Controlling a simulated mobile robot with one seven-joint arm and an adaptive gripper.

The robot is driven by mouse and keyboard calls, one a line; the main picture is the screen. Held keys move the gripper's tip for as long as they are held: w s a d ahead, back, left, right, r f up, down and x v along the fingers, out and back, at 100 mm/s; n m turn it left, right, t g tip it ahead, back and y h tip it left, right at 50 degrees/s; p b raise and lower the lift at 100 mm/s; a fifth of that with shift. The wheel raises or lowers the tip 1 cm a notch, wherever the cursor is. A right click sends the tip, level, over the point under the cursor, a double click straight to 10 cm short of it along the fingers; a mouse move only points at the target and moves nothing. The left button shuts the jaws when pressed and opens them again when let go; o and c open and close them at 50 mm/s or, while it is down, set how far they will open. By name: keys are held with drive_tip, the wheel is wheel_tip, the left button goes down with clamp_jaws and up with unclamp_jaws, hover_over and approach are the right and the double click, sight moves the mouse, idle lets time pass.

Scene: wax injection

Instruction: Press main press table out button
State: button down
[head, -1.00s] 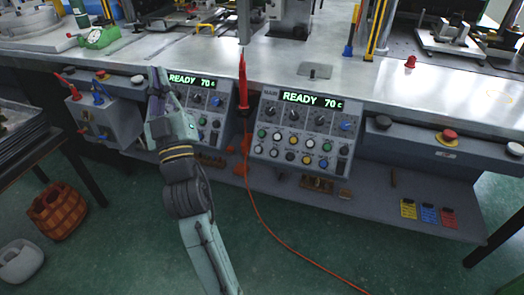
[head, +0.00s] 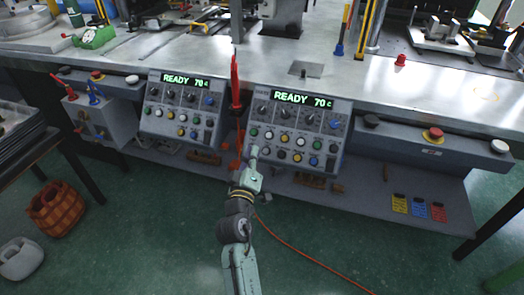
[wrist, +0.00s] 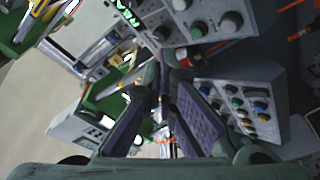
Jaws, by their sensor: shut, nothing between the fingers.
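The main press panel (head: 292,120) is the right of two grey control boxes under the table's front edge. Its display reads READY 70 c. Below the display are dark knobs, then rows of coloured round buttons (head: 285,139). Their labels are too small to read, so I cannot tell which is the table out button. My gripper (head: 253,152) is shut and empty, its tip at the panel's lower left by the button rows. I cannot tell whether it touches. In the wrist view my closed fingers (wrist: 166,62) point toward a panel with knobs and buttons.
A second panel (head: 182,108) stands to the left, also reading READY 70 c. A red pointed tool (head: 235,82) stands between the panels, with an orange cable (head: 310,265) running across the floor. A red-and-yellow emergency button (head: 433,134) is right of the main panel.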

sight(266, 151)
drive_tip(key=shift+w+f, duration=0.1)
drive_tip(key=shift+w, duration=0.05)
drive_tip(key=w+d+f+b, duration=0.2)
drive_tip(key=w+f+b, duration=0.1)
drive_tip(key=w+f, duration=0.2)
drive_tip(key=shift+w+f+b, duration=0.2)
drive_tip(key=shift+w+b, duration=0.1)
drive_tip(key=shift+w, duration=0.3)
drive_tip(key=shift+w+f, duration=0.1)
idle(1.3)
drive_tip(key=shift+w+d+f, duration=0.1)
drive_tip(key=shift+w+f, duration=0.05)
drive_tip(key=shift+w, duration=0.05)
